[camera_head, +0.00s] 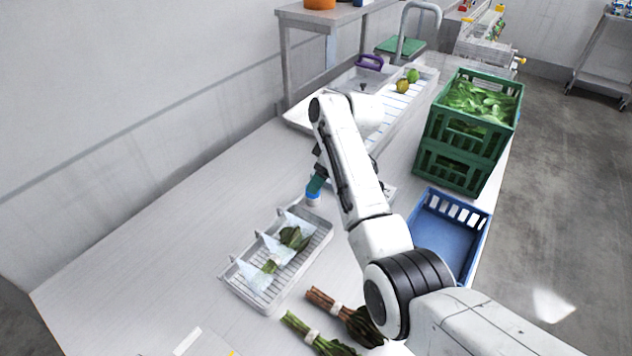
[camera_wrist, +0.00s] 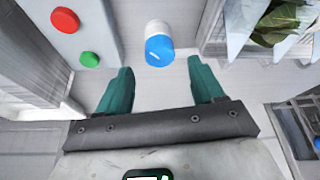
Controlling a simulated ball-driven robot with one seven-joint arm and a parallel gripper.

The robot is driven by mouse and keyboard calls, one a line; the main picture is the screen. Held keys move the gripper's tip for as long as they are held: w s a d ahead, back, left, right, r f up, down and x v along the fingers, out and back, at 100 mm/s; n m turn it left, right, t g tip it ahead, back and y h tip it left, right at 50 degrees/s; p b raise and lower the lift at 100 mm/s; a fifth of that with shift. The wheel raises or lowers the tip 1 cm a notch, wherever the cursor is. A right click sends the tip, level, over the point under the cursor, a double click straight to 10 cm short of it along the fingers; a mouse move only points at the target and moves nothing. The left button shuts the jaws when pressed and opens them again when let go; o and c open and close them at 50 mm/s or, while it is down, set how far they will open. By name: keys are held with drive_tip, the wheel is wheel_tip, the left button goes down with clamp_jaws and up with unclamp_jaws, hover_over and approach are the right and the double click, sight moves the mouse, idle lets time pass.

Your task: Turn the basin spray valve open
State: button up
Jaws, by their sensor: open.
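I see no part that I can surely tell as the basin spray valve. A purple handle (camera_head: 370,62) stands at the far end of the long pale basin or tray (camera_head: 428,82); I cannot tell whether it is the valve. My gripper (camera_head: 317,184) is far from it, low over the near side of the table. In the wrist view my gripper (camera_wrist: 160,66) has its two teal fingers apart with nothing held. A white cylinder with a blue cap (camera_wrist: 160,48) stands just beyond the fingertips, and it also shows below the gripper in the head view (camera_head: 313,198).
A wire-bottomed tray (camera_head: 238,290) with bagged greens lies in front. Tied bunches (camera_head: 306,332) lie nearer. Green crates (camera_head: 455,165) and a blue crate (camera_head: 446,240) line the right edge. A box with red (camera_wrist: 65,20) and green buttons sits beside my gripper. The table's left is clear.

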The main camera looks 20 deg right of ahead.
drive_tip(key=v, duration=0.7)
idle(0.4)
